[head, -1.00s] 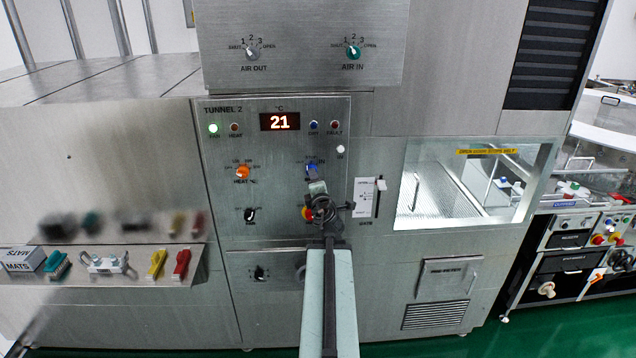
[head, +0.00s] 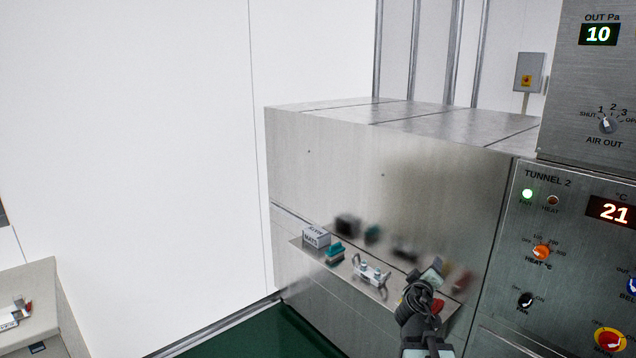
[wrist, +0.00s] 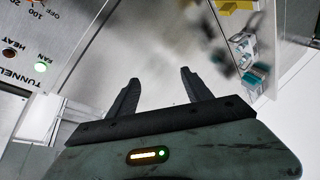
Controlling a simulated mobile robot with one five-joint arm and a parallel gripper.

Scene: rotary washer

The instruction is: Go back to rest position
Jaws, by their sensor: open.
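My gripper (head: 432,276) is in the lower right of the head view, in front of the steel machine's shelf (head: 296,245). In the wrist view its two dark fingers (wrist: 158,88) stand apart with nothing between them. The shelf holds a labelled white box (head: 316,236), a teal-handled item (head: 335,252) and a white block with metal loops (head: 370,271). A red item (head: 437,306) shows partly behind my gripper. The wrist view also shows the teal item (wrist: 257,74) and a yellow item (wrist: 237,5). Whether my gripper touches the shelf cannot be told.
The Tunnel 2 panel (head: 560,215) with its knobs and a red stop button (head: 610,338) stands on the right. A beige cabinet (head: 50,285) stands at the lower left. Green floor (head: 270,335) and a white wall lie between them.

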